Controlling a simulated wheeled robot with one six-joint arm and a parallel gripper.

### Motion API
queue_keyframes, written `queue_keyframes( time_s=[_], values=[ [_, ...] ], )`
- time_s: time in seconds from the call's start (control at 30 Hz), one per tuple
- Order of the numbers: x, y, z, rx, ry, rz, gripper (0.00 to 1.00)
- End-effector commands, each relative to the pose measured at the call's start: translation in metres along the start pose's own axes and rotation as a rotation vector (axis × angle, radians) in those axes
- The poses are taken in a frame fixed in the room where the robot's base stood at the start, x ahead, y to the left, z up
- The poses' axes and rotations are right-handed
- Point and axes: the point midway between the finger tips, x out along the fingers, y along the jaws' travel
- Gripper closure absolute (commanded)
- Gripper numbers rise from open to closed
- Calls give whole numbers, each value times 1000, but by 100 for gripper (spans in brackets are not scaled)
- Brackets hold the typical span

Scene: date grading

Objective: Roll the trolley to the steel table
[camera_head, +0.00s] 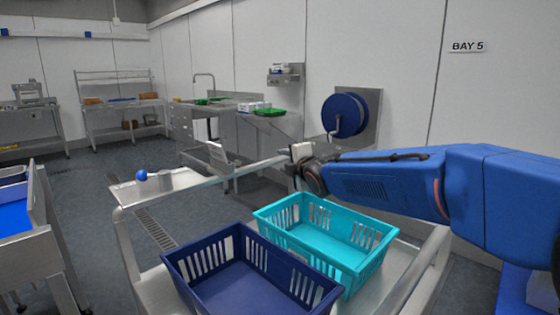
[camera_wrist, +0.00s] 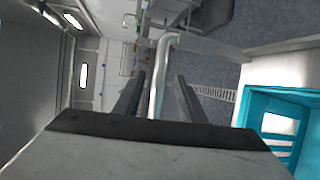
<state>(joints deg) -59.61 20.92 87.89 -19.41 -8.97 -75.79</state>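The trolley (camera_head: 139,252) stands close in front of me, with a pale metal push rail (camera_head: 190,182) along its far side. It carries a navy basket (camera_head: 215,235) and a teal basket (camera_head: 325,238). My gripper (camera_head: 300,152) is at the right end of the rail. In the wrist view the two dark fingers of my gripper (camera_wrist: 160,95) stand apart, with the rail (camera_wrist: 158,75) between them and gaps beside it. Several steel tables are at the back, including one with a shelf (camera_head: 125,104) and a sink bench (camera_head: 190,124); which one is meant is not clear.
A small flat metal surface with a blue ball (camera_head: 141,175) lies just beyond the rail. A bench with a blue surface (camera_head: 15,219) stands at the left. A blue hose reel (camera_head: 344,115) is on the right wall. Grey floor (camera_head: 95,165) is open at the middle left.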

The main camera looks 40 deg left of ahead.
Motion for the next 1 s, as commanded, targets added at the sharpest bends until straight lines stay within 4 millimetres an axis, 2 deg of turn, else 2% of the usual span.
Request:
queue_keyframes(
  time_s=[0.1,0.33,0.77,0.93,1.0],
  values=[
    [18,-1,0,0,0,-1,63],
    [41,-1,0,0,0,0,63],
    [48,0,0,0,0,0,63],
    [48,0,0,0,0,0,100],
    [48,0,0,0,0,0,100]
  ],
)
